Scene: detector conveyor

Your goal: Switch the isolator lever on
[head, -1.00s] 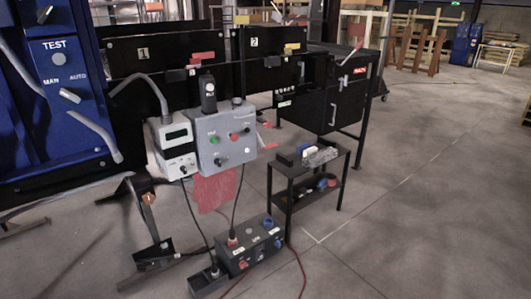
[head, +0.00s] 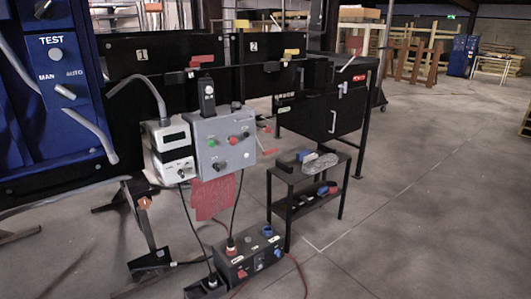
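No part marked as the isolator lever can be read, so I cannot tell which one it is. A pale lever with a red end (head: 354,57) stands slanted on top of the black cabinet (head: 322,112) at the back right. A red handle (head: 202,58) and a yellow handle (head: 291,54) stick out of the black conveyor frame near the labels 1 and 2. The grey control box (head: 224,142) in the middle carries small green, red and black controls. The blue panel (head: 62,60) at the left has a TEST marking and a MAN/AUTO knob (head: 65,91). My gripper is not in view.
A low black two-shelf table (head: 310,174) with small items stands right of the control box. A dark socket box (head: 252,256) with cables lies on the floor in front. A red cloth (head: 214,198) hangs below the control box. The concrete floor at right is clear.

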